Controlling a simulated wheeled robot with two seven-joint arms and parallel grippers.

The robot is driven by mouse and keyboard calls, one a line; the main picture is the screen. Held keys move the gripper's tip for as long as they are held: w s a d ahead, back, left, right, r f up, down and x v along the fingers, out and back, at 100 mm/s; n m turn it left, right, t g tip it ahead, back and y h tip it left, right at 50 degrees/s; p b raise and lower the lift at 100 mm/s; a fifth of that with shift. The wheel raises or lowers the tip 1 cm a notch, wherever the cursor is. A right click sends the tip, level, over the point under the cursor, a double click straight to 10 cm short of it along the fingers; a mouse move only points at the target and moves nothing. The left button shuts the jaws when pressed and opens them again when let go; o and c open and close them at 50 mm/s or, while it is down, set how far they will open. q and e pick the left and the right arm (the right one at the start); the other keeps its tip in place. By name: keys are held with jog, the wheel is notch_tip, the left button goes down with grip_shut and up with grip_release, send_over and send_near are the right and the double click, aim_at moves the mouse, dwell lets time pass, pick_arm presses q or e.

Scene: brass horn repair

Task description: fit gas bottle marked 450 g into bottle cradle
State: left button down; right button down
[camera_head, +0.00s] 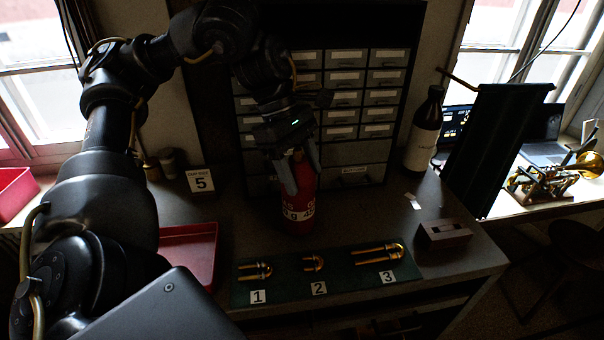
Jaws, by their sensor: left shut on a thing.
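A red gas bottle (299,211) with white lettering stands upright near the middle of the bench; parts of "GAS" and "450 g" can be read. My left gripper (297,178) reaches down from above, its two fingers closed around the upper part of the bottle. I cannot tell whether the bottle's base touches the bench. My right gripper is not in view.
A green mat (340,283) with brass slides and number cards lies in front of the bottle. A small grey block (444,234) sits right. A red tray (190,250) is left. A drawer cabinet (342,97) stands behind, with a brown bottle (424,135) beside it.

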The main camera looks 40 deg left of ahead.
pick_arm(q)
jog(key=shift+w+a+f, duration=0.1)
jog(key=shift+f, duration=0.35)
jog(key=shift+c, duration=2.2)
grip_release()
jog(key=shift+f, duration=0.2)
jog(key=shift+r, duration=0.3)
jog(key=p+v, duration=0.1)
jog(key=v, duration=0.6)
jog(key=shift+p, duration=0.4)
jog(key=shift+r, duration=0.2)
